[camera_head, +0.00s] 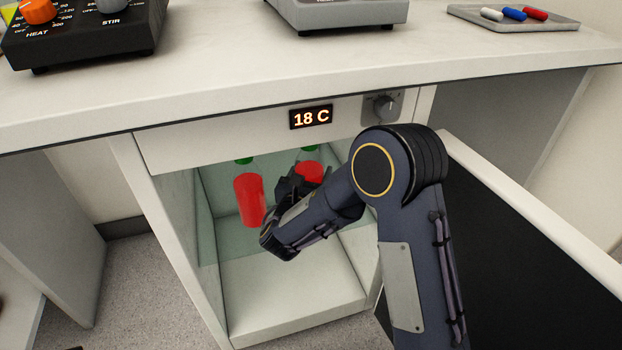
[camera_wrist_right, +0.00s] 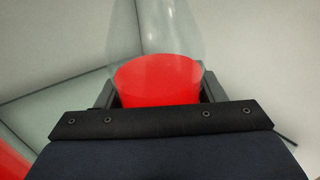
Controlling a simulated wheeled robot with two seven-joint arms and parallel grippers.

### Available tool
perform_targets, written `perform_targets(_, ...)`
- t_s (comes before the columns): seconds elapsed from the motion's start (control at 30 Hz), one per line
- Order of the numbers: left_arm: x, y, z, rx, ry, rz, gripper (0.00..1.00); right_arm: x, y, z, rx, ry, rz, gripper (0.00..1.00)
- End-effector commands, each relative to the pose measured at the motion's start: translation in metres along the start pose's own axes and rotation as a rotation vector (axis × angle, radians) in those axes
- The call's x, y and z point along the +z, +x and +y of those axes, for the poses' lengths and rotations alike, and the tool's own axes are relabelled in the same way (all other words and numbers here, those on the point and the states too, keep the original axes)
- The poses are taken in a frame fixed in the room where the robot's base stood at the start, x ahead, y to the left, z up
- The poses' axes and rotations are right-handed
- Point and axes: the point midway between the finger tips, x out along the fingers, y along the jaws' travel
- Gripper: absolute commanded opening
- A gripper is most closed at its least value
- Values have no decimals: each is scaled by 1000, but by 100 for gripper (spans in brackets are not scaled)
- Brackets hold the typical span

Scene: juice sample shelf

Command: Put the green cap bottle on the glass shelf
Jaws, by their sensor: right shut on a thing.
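A clear bottle with red liquid (camera_head: 249,199) and a green cap stands on the glass shelf (camera_head: 222,240) inside the cabinet. A second bottle with red liquid (camera_head: 310,172) and a green cap is to its right, partly hidden by my right gripper (camera_head: 294,184). My right gripper is shut on this second bottle. In the right wrist view the held bottle (camera_wrist_right: 158,75) stands between the two fingers, its cap out of frame. I cannot tell whether its base touches the glass. My left gripper is not in view.
The cabinet has side walls, a floor (camera_head: 290,292) below the glass, and an open dark door (camera_head: 510,250) on the right. A display (camera_head: 311,117) reads 18 C beside a knob (camera_head: 383,106). A hot plate stirrer (camera_head: 80,30) and a tray (camera_head: 515,18) stand on the counter.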

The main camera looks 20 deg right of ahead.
Motion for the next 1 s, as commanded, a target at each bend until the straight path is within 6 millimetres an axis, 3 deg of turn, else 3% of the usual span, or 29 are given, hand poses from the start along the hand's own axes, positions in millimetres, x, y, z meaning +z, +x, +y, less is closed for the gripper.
perform_targets(0.33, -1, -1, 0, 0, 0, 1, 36, 0, 0, 1, 1, 2, -4, 13)
perform_targets(0.37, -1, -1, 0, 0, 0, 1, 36, -1, 0, 0, 1, 1, 0, 66)
perform_targets(0.5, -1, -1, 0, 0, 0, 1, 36, -1, 0, 0, 1, 0, 0, 84)
perform_targets(0.83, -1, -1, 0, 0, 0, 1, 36, 2, 0, 0, 1, 1, -1, 84)
perform_targets(1.0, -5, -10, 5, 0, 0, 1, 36, 5, -23, 2, 6, -4, 1, 84)
